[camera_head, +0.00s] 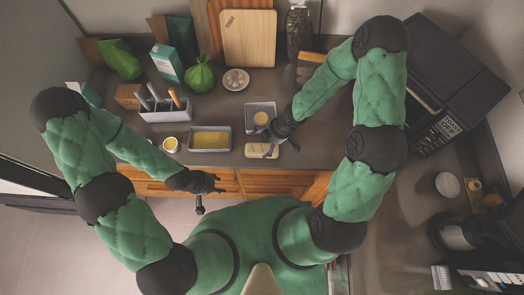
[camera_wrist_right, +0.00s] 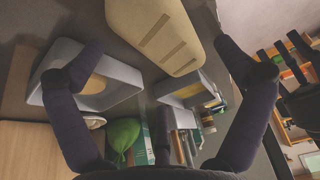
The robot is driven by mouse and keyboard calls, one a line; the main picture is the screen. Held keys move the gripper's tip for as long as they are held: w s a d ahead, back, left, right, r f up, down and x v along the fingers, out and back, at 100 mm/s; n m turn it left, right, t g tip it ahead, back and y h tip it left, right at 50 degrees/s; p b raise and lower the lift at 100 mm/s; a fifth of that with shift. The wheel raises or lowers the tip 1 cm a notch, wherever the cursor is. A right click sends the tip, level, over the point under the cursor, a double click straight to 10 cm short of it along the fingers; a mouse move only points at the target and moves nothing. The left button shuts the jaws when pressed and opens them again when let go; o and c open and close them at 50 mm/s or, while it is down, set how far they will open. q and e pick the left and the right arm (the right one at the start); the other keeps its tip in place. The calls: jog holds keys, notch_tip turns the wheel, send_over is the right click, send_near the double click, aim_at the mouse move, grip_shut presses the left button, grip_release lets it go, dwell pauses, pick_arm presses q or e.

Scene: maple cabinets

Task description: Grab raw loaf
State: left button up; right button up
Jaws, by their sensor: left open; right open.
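The raw loaf (camera_head: 262,151) is a pale cream, scored loaf lying on the counter near its front edge. In the right wrist view the loaf (camera_wrist_right: 155,32) shows at the top, with several slashes on its top. My right gripper (camera_head: 277,147) is open at the loaf, its fingers spread to either side in the wrist view; contact cannot be told. My left gripper (camera_head: 214,183) is open and empty, in front of the counter's edge, left of the loaf.
A grey tray (camera_head: 249,107) with a round pale piece stands just behind the loaf. A grey tray (camera_head: 196,147) with yellow contents is to its left. A small yellow cup (camera_head: 171,145), a utensil holder (camera_head: 166,116) and green bag (camera_head: 199,76) are further left. A dark oven stands right.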

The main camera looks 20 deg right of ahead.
aim_at(263, 145)
jog(key=b+x, duration=0.2)
jog(key=x, duration=0.2)
jog(key=shift+f, duration=0.1)
jog(key=shift+c, duration=0.3)
jog(key=shift+s, duration=0.1)
jog(key=c, duration=1.3)
